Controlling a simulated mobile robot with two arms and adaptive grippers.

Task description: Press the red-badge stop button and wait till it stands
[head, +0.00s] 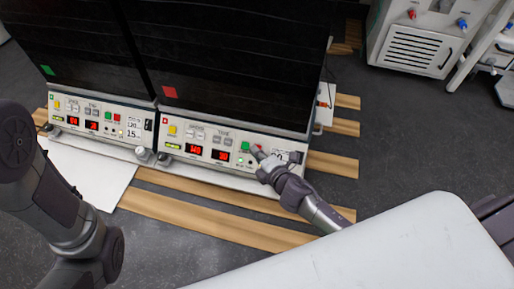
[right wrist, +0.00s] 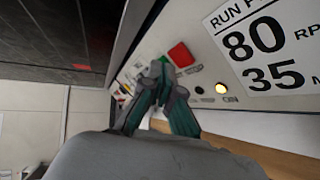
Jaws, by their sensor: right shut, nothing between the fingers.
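The red-badge shaker is the right of two dark-fronted units, with a red badge (head: 169,92) on its front. Its cream control panel (head: 172,144) has lit red displays (head: 193,149), a green button (head: 245,146) and a red stop button (head: 258,148). My right gripper (head: 264,163) is shut and empty, close in front of the panel near the red button. In the right wrist view the red button (right wrist: 181,55) shows just beyond and right of the shut fingertips (right wrist: 160,76); contact cannot be told. My left arm shows at the left, without its gripper.
The green-badge shaker (head: 98,105) stands to the left with a similar panel. A lit yellow lamp (right wrist: 221,88) and a run plate (right wrist: 268,45) sit beside the red button. A pale surface (head: 400,245) fills the lower right. Other equipment (head: 415,45) stands at the back right.

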